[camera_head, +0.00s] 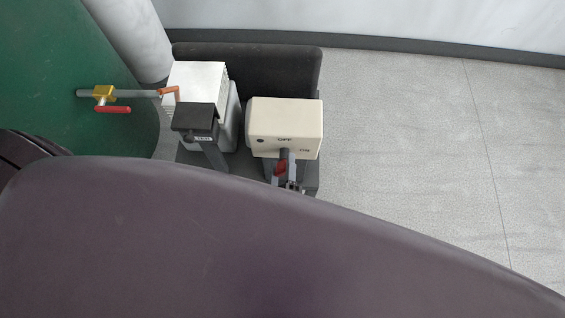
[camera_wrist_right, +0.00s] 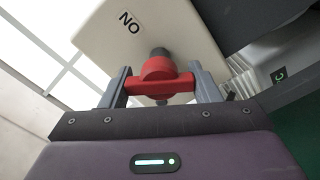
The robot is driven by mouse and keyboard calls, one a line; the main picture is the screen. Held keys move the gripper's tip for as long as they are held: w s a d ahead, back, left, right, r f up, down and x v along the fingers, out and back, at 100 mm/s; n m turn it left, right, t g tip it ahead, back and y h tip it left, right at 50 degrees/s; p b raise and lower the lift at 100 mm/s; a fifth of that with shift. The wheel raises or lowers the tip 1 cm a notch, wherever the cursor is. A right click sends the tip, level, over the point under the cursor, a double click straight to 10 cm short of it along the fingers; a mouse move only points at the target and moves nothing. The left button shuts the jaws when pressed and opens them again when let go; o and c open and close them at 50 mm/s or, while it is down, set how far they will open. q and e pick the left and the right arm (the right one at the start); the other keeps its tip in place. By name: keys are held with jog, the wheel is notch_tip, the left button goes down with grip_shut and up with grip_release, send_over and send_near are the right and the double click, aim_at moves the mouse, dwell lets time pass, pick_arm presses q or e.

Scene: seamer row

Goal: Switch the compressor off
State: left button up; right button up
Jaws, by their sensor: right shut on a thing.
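The cream switch box (camera_head: 286,120) of the compressor stands at the middle of the head view, with small labels on it; one seems to read OFF and the lower right one ON. The ON label shows upside down in the wrist view on the box (camera_wrist_right: 150,30). A red rotary knob (camera_wrist_right: 160,72) sits on a dark shaft under the box; a bit of the red knob also shows in the head view (camera_head: 280,168). My right gripper (camera_wrist_right: 163,84) is shut on the knob's crossbar, one finger at each end. My left gripper is out of view.
A white finned block (camera_head: 196,78) and a dark-hooded post (camera_head: 195,117) stand left of the box. A green tank (camera_head: 60,70) carries a pipe with a yellow valve and red lever (camera_head: 113,109). Grey floor (camera_head: 430,140) is clear at right. My own arm covers the lower picture.

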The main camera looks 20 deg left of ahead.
jog(key=n+p, duration=0.1)
jog(key=n, duration=0.2)
jog(key=shift+n, duration=0.3)
jog(key=shift+f+n+p, duration=0.15)
jog(key=shift+n+p, duration=0.4)
jog(key=shift+n, duration=0.95)
jog(key=o, duration=1)
jog(key=shift+b+v, duration=0.35)
jog(key=shift+v, duration=3.6)
